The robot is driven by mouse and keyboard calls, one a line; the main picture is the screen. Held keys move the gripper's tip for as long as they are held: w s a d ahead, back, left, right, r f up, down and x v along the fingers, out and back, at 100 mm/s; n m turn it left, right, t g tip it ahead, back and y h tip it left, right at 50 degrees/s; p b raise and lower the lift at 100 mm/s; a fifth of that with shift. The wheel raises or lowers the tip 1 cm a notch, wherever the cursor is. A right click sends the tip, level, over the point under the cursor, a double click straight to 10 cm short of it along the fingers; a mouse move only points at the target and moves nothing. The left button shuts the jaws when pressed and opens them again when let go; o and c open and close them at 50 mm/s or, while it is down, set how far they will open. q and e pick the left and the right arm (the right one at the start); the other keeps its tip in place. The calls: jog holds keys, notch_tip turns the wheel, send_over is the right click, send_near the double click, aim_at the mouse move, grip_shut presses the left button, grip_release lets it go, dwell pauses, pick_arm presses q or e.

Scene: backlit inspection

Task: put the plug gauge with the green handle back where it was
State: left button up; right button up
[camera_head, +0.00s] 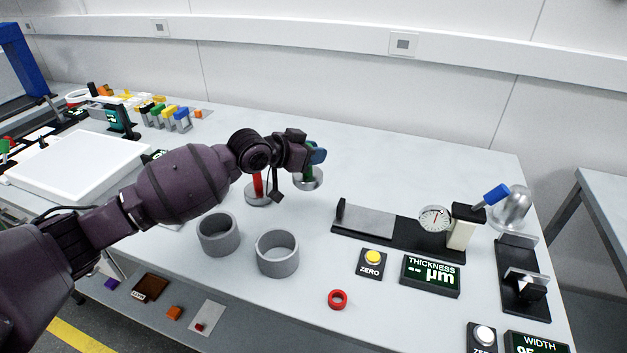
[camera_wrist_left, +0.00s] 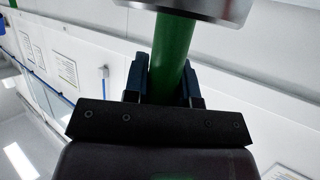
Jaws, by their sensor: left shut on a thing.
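The plug gauge with the green handle (camera_head: 311,174) has a metal disc at its lower end. The arm hides part of the gauge, and I cannot tell whether the disc touches the table. Left of it a plug gauge with a red handle (camera_head: 257,186) stands on its metal disc, partly behind my gripper. My right gripper is not in view.
Two grey rings (camera_head: 218,248) (camera_head: 278,264) stand in front of the gauges. A dial indicator stand (camera_head: 400,236) and a thickness display (camera_head: 431,275) are on the right. A small red ring (camera_head: 338,299) lies near the front. The table behind the gauges is clear.

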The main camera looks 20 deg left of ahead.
aim_at(294, 179)
pick_arm(q)
notch_tip(294, 179, down, 7)
jog(key=shift+f+b, duration=0.2)
jog(key=shift+b, duration=0.35)
jog(key=shift+f, duration=0.15)
jog(key=o, duration=0.9)
jog(key=shift+f, duration=0.1)
jog(key=shift+o, duration=0.2)
jog(key=shift+r, duration=0.3)
jog(key=p+v, duration=0.1)
jog(key=v, duration=0.6)
jog(key=shift+s+a+f, duration=0.1)
jog(key=shift+s, duration=0.1)
